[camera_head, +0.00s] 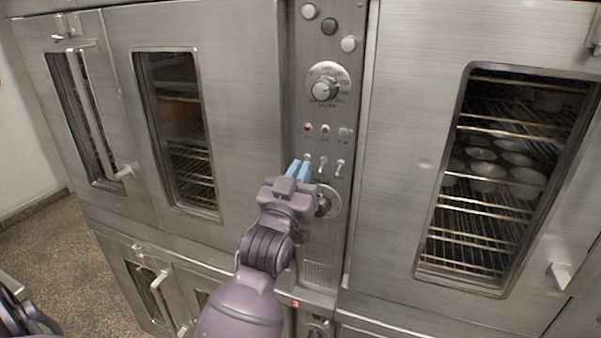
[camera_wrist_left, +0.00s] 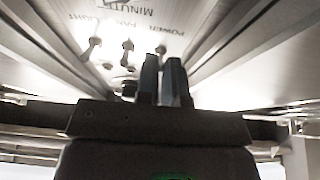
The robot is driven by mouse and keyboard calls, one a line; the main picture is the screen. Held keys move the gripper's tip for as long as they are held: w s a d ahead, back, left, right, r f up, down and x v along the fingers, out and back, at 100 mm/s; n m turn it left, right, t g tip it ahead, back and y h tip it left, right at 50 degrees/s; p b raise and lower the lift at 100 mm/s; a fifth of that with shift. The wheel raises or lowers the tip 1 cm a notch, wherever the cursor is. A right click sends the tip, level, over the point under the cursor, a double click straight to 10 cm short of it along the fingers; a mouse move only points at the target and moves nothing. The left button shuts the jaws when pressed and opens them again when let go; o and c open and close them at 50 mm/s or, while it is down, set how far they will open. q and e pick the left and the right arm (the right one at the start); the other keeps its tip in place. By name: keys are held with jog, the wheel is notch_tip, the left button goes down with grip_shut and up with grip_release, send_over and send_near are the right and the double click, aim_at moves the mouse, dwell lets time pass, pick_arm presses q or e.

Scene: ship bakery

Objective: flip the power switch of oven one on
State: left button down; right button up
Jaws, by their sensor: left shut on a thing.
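The oven's narrow control panel (camera_head: 309,95) runs upright between the steel doors. A row of small toggle switches sits below its indicator lights; the power switch (camera_head: 308,157) is the leftmost. My left gripper (camera_head: 299,168) reaches up to this switch with its blue fingers close together. In the left wrist view the power switch (camera_wrist_left: 161,49) shows between the fingertips of the left gripper (camera_wrist_left: 161,62), beside the printed word POWER. The gripper is shut on it. Whether the switch is up or down is hard to tell. My right gripper is not in view.
Two more toggles, the middle one (camera_head: 323,164) and the right one (camera_head: 340,168), stand close beside the fingers. A lower dial (camera_head: 327,201) is partly behind my gripper. Door handles (camera_head: 124,172) stick out on the left.

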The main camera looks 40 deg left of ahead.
pick_arm(q)
jog(key=shift+r, duration=0.1)
notch_tip(320, 180, up, 2)
jog(key=g, duration=0.2)
jog(key=g+h, duration=0.1)
jog(key=g, duration=0.2)
jog(key=shift+s+r+h, duration=0.1)
jog(key=shift+s+h, duration=0.05)
jog(key=shift+h, duration=0.15)
jog(key=shift+w+r+g+h, duration=0.1)
jog(key=shift+r+g+h, duration=0.15)
jog(key=shift+g, duration=0.65)
jog(key=shift+w+r+g+h, duration=0.15)
jog(key=shift+r+g, duration=0.15)
jog(key=shift+g, duration=0.6)
jog(key=shift+w+r+g+h, duration=0.1)
jog(key=shift+r+g+h, duration=0.15)
jog(key=shift+g, duration=0.95)
jog(key=c, duration=1.2)
grip_release()
jog(key=shift+c, duration=0.2)
jog(key=shift+r, duration=0.1)
